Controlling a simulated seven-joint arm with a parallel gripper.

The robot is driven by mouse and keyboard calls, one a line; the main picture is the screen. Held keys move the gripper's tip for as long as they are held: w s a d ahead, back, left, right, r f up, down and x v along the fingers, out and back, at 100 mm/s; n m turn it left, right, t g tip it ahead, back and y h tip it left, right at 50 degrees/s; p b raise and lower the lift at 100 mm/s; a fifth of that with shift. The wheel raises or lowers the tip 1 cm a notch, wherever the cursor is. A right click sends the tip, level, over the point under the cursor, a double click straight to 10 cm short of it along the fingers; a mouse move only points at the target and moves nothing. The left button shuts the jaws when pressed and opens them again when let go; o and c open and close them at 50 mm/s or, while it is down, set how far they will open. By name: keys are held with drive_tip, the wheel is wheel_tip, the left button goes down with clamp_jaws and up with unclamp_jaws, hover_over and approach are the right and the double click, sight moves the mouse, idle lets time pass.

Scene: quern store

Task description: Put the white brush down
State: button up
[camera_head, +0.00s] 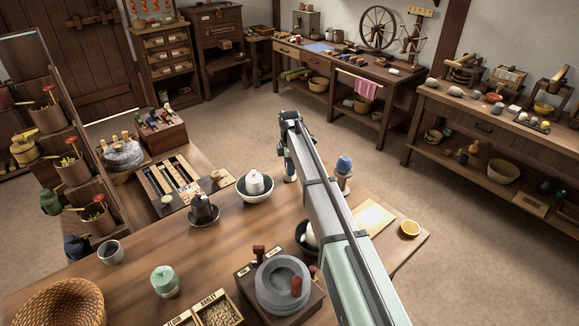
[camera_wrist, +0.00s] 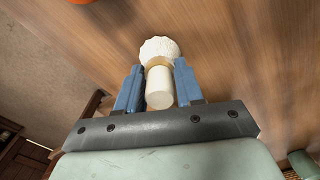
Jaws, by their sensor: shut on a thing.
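The white brush (camera_wrist: 159,87) is held between the two blue fingers of my gripper (camera_wrist: 158,90) in the wrist view. Its pale cylindrical body lies between the fingers, and its round, ruffled white head (camera_wrist: 159,47) sticks out past the fingertips. In the head view my gripper (camera_head: 289,168) hangs over the far edge of the wooden table (camera_head: 140,240), right of a bowl (camera_head: 256,194) with a white object in it. I cannot tell whether the brush touches the table. The brush is mostly hidden by my arm in the head view.
A blue-topped item (camera_head: 343,165) stands close right of my gripper. A dark pot (camera_head: 203,208) on a saucer is to the left. A grey quern (camera_head: 283,285) is in front.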

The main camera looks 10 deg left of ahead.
drive_tip(key=shift+f, duration=0.15)
drive_tip(key=o, duration=1)
wheel_tip(320, 180, up, 12)
drive_tip(key=shift+r, duration=0.2)
